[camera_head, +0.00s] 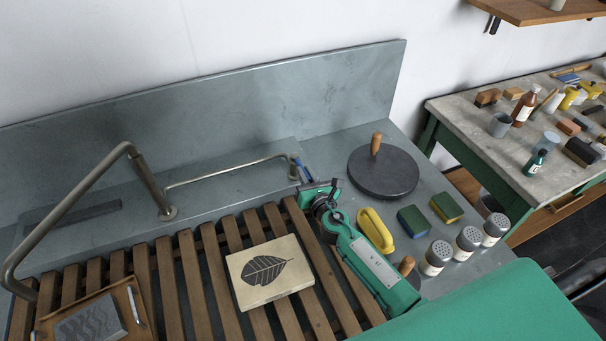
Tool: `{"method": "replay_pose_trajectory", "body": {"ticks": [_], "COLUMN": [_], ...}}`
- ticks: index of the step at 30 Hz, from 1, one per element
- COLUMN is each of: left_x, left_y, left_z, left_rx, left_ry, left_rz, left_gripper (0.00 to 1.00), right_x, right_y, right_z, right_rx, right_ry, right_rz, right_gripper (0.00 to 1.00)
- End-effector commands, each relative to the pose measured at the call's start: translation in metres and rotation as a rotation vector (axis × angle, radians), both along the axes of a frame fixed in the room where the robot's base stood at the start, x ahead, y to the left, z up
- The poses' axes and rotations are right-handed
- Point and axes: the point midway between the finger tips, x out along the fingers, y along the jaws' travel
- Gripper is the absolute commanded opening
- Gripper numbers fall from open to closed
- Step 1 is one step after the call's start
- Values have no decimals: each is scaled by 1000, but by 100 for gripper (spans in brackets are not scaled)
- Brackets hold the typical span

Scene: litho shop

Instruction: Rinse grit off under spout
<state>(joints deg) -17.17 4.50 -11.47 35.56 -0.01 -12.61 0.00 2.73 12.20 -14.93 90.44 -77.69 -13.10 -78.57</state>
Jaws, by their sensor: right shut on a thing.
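A bent metal spout (75,195) rises from the back ledge and curves over to the left side of the slatted rack; no water shows at its end. A thin pipe (225,174) runs right from the spout's base to a blue lever (306,171). My right gripper (318,190) is beside that lever and looks shut on it, though its fingertips are small and partly hidden. A pale stone with a black leaf print (265,270) lies flat on the slats. A round dark grinding disc (383,172) with a wooden knob stands on the right ledge. My left gripper is not in view.
Wooden slats (204,285) cover the sink. A wooden tray (135,325) with a grey plate is at lower left. A yellow-handled brush (375,230), two sponges (413,221) (446,208) and shaker cans (467,243) crowd the right ledge. A cluttered table (470,125) stands beyond.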

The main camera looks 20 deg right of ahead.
Motion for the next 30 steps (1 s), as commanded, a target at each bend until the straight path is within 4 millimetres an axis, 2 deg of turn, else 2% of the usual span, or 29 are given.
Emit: {"method": "replay_pose_trajectory", "body": {"ticks": [12,13,15,16,25,30], "left_x": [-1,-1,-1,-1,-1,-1], "left_y": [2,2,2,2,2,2], "left_z": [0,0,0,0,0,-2], "left_rx": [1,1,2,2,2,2], "left_ry": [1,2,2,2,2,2], "left_rz": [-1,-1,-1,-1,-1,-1], "left_gripper": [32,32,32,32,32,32], "right_x": [0,0,0,0,-1,-17], "right_y": [-1,-1,-1,-1,-1,-1], "right_z": [-1,-1,-1,0,0,-2], "right_rx": [0,-1,-1,-1,-1,0], "right_ry": [1,1,0,0,0,1], "right_rz": [9,9,9,8,8,9], "right_gripper": [0,19,33,35,35,35]}}
